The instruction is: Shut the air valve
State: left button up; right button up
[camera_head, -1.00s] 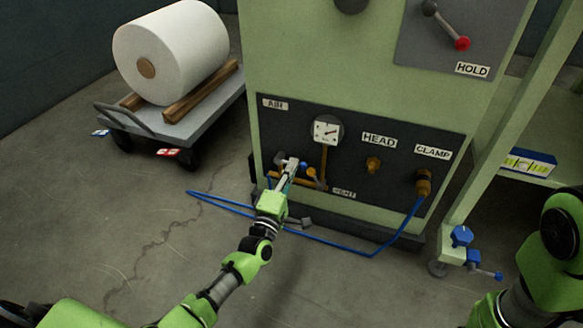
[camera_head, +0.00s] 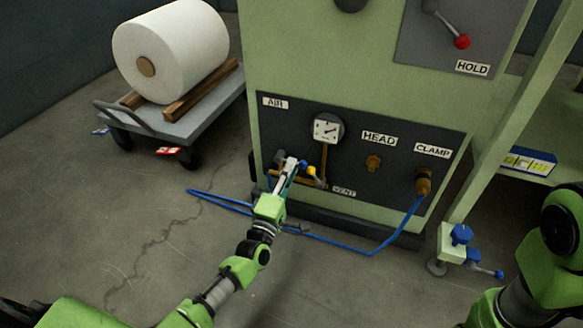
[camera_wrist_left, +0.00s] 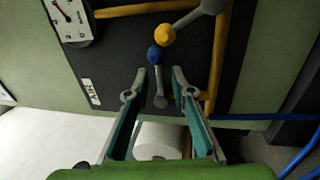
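The air valve lever (camera_wrist_left: 160,92) is a short grey handle with a blue ball knob (camera_wrist_left: 155,55), on the dark panel near the AIR label (camera_wrist_left: 91,91). In the head view the blue knob (camera_head: 303,164) shows just right of my left fingertips. My left gripper (camera_wrist_left: 158,75) is open, with its teal-padded fingers on either side of the grey lever and no clear contact. It also shows in the head view (camera_head: 290,166), in front of the panel's lower left, where it hides most of the valve. My right gripper is out of view.
A yellow-knobbed lever (camera_wrist_left: 165,34) sits close beside the blue knob, near the VENT label (camera_head: 344,191). A blue hose (camera_head: 372,252) loops across the floor. A cart (camera_head: 188,125) carries a white roll (camera_head: 170,50).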

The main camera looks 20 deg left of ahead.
pick_arm(q)
jog(key=s+f, duration=0.1)
jog(key=s, duration=0.5)
jog(key=shift+a+f, duration=0.1)
